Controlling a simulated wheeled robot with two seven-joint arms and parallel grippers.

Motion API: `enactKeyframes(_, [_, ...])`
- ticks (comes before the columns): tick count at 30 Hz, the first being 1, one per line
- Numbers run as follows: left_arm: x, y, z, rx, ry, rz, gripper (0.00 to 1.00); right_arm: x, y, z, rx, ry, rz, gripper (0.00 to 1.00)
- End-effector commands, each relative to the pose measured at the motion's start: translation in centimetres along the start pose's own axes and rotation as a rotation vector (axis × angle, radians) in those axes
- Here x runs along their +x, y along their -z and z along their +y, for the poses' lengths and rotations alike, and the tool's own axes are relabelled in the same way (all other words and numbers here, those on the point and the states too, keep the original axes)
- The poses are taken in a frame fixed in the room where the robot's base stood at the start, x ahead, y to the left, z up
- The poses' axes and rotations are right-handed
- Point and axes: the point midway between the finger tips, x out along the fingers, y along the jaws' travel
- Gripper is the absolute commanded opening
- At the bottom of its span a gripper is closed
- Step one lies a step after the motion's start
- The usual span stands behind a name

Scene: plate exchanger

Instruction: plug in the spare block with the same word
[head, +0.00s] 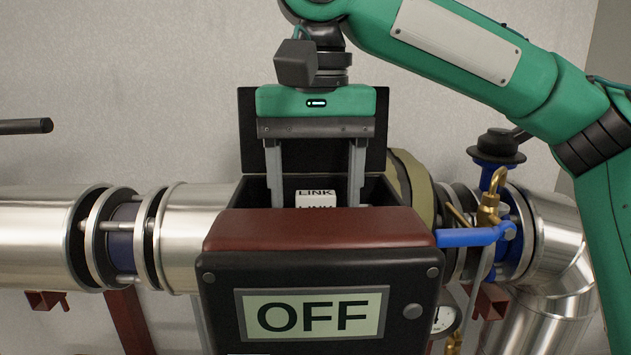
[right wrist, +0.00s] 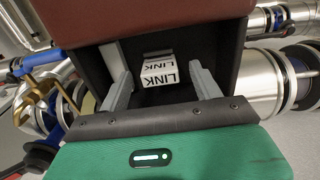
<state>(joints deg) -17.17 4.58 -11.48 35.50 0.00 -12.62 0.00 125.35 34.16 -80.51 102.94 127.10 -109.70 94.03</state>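A white block (head: 316,200) with the word LINK in black on two faces sits inside the open dark box (head: 220,270). It also shows in the right wrist view (right wrist: 158,74), near the box's inner wall. My right gripper (head: 315,184) reaches down into the box from above. Its two fingers are apart, one on each side of the block, with a gap on both sides. The fingertips are partly hidden by the box's front in the head view. No second block is in view. My left gripper is not in view.
The box has a red-brown front top (head: 320,228), a raised dark lid (head: 247,130) and an OFF display (head: 315,315). Metal pipes (head: 35,235) run either side. A blue-handled valve (head: 470,237) and a gauge (head: 442,320) stand at the right.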

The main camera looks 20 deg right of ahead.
Motion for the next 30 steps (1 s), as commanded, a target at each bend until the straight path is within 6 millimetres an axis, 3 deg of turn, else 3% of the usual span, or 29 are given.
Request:
enactKeyframes(14, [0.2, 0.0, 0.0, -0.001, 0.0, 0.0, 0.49, -0.4, 0.0, 0.0, 0.0, 0.0, 0.001, 0.65])
enactKeyframes(20, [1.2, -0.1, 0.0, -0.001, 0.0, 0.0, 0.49, -3.1, 0.0, -0.1, 0.0, 0.002, 0.002, 0.65])
enactKeyframes(30, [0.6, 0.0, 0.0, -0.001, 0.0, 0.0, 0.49, -9.1, -0.1, 0.0, 0.002, 0.0, 0.005, 0.65])
